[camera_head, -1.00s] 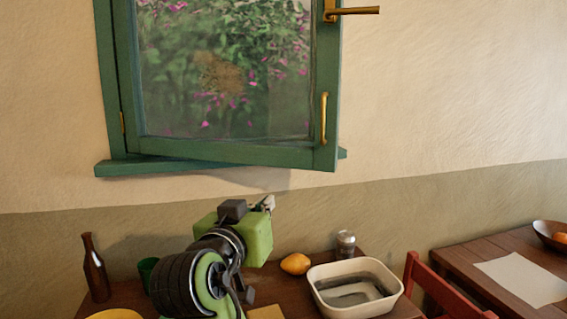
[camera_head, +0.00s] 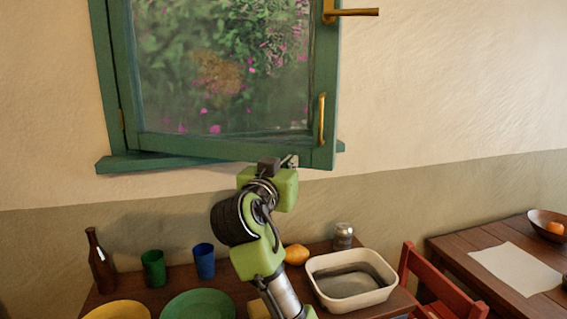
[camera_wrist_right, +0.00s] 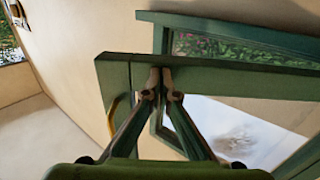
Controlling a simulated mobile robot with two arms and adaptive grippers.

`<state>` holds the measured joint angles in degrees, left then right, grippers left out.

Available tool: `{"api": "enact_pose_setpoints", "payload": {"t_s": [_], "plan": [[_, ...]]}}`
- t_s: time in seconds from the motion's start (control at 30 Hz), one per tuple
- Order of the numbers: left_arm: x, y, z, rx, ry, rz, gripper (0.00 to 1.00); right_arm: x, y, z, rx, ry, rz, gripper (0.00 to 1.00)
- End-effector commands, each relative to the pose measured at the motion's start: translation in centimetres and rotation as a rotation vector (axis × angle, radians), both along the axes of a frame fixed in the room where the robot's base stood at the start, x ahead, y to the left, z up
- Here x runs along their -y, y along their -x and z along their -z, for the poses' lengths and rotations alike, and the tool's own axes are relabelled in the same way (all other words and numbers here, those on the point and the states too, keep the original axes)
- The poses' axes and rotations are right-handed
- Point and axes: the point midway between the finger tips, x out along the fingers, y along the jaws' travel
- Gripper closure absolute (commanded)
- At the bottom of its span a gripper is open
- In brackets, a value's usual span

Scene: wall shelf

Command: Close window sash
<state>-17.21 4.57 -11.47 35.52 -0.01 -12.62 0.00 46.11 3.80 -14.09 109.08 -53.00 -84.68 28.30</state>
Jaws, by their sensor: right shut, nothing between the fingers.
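The green window sash (camera_head: 225,149) hangs on its left side, its lower right corner swung out from the wall, over the green sill (camera_head: 125,164). It has a brass lever (camera_head: 352,12) at upper right and a brass pull handle (camera_head: 322,118) on its right stile. My right gripper (camera_head: 291,160) is just below the sash's bottom rail, near the right corner. In the right wrist view the shut, empty fingertips (camera_wrist_right: 160,78) overlap the green rail (camera_wrist_right: 225,74); I cannot tell whether they touch it. My left gripper is not in view.
A red chair (camera_head: 435,288) stands right. The wall right of the sash is clear.

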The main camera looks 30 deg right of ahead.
Motion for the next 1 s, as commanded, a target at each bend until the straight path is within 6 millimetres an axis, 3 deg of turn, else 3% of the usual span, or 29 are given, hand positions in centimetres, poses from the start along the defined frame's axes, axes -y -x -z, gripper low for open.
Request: {"api": "enact_pose_setpoints", "payload": {"t_s": [0.67,0.87,1.0], "plan": [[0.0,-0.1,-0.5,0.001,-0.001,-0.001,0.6,1.5,-1.3,0.0,0.001,-0.001,-0.012,1.0],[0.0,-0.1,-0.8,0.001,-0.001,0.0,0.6,4.1,-3.6,0.0,0.0,0.0,-0.077,1.0],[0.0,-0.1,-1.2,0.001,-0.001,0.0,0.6,6.8,-6.6,-0.1,-0.001,-0.002,-0.153,1.0]]}}
